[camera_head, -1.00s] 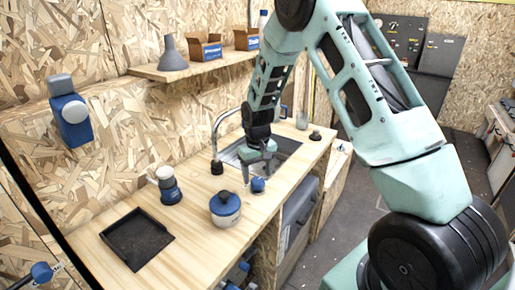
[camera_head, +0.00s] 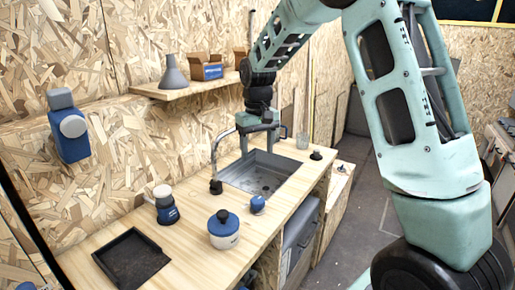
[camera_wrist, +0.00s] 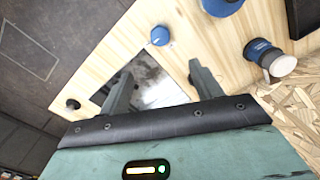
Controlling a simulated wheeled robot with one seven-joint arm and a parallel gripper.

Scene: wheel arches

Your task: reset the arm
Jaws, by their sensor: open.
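My gripper (camera_head: 258,142) hangs pointing down above the sink (camera_head: 262,178) in the wooden counter. Its two fingers are apart, and nothing is between them. In the wrist view my gripper (camera_wrist: 160,85) also shows its fingers spread, with the sink (camera_wrist: 150,80) behind them. A small blue round object (camera_head: 258,204) lies on the counter just in front of the sink, apart from my gripper.
A blue-lidded white pot (camera_head: 223,229), a blue-and-white device (camera_head: 164,204) and a black tray (camera_head: 131,260) stand on the counter. The faucet (camera_head: 214,160) rises left of the sink. A shelf (camera_head: 190,90) holds a grey funnel (camera_head: 173,73) and a box (camera_head: 206,68).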

